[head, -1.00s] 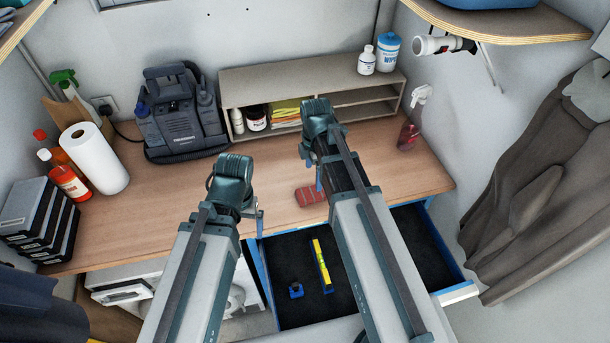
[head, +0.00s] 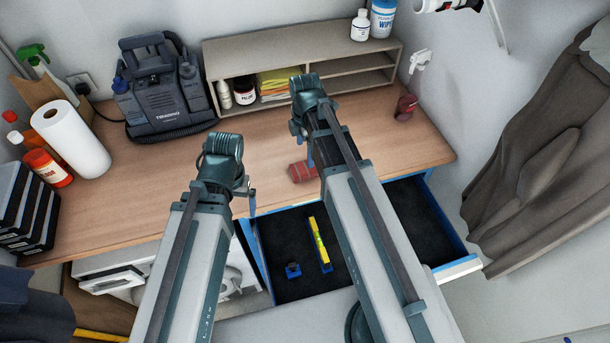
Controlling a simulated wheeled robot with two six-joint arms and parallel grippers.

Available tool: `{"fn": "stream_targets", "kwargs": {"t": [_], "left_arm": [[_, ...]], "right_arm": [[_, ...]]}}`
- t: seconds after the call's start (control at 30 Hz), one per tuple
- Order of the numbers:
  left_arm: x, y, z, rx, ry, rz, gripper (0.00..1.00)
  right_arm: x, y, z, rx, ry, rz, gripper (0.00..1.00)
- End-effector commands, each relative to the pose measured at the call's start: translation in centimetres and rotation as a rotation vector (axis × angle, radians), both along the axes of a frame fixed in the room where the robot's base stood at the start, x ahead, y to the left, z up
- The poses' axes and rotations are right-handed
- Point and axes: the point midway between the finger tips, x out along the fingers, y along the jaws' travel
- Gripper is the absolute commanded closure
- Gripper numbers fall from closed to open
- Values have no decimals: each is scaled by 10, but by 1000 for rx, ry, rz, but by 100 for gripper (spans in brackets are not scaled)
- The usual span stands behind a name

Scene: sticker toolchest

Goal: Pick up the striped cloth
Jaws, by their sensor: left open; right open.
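A red cloth with faint stripes (head: 301,171) lies folded on the wooden worktop, near its front edge. My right arm covers its right end. My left gripper (head: 250,200) is left of the cloth, over the worktop's front edge, apart from it and empty. My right gripper (head: 296,130) is above and behind the cloth; its fingers are small and partly hidden by the arm. Both grippers are open, and I see nothing held in either.
A blue drawer (head: 263,258) stands open below the worktop (head: 160,190), holding a yellow level (head: 319,243) and a small blue item (head: 293,270).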

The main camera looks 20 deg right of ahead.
Motion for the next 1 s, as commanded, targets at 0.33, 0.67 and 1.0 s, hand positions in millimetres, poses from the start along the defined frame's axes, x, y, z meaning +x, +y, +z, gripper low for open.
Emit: {"fn": "stream_targets", "kwargs": {"t": [0.33,0.67,1.0], "left_arm": [[0,0,-34,-1,-2,2,0],[0,0,-48,-1,-2,3,0],[1,0,-86,0,-3,-2,0]], "right_arm": [[0,0,-34,0,0,0,0],[1,0,-48,0,0,0,0],[1,-1,-85,0,0,0,0]]}}
